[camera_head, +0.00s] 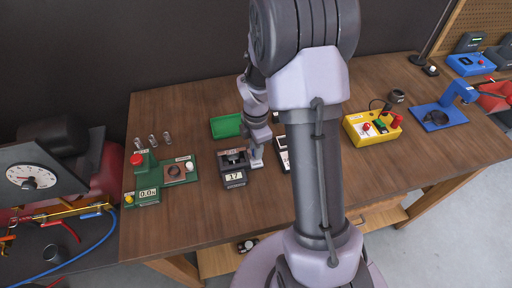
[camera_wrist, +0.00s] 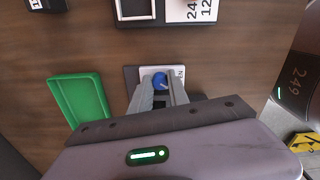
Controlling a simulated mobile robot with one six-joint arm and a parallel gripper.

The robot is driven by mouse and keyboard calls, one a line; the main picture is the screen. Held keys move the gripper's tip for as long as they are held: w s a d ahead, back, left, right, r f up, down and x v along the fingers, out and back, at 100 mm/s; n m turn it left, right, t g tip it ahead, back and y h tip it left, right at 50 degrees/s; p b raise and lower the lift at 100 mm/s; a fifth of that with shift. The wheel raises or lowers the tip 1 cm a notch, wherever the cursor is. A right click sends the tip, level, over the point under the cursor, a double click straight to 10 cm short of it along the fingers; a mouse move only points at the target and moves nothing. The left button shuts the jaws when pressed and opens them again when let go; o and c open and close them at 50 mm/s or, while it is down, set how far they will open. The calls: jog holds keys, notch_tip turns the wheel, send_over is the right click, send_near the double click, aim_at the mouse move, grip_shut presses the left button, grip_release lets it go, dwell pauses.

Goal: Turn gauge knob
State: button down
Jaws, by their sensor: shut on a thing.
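A small blue knob (camera_wrist: 160,80) stands on a pale plate (camera_wrist: 148,72) with a dark edge, in the wrist view. My gripper (camera_wrist: 161,90) reaches down over it. Its two grey fingers are closed on the knob from either side, and they hide part of it. In the head view my gripper (camera_head: 257,163) is low over the table, just right of a black box with a display reading about 17 (camera_head: 235,177). The knob itself cannot be made out there.
A green tray (camera_wrist: 80,100) lies close to the left in the wrist view. A black-framed white panel with numbers (camera_wrist: 190,10) is at the top. In the head view a green device (camera_head: 145,175) stands left and a yellow box (camera_head: 360,131) right.

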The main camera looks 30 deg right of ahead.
jog(key=m, duration=0.5)
jog(key=shift+m, duration=0.3)
jog(key=m, duration=0.5)
jog(key=shift+s+b, duration=0.1)
jog(key=shift+b, duration=0.25)
jog(key=shift+m, duration=0.3)
jog(key=c, duration=1.3)
grip_release()
jog(key=shift+o, duration=0.2)
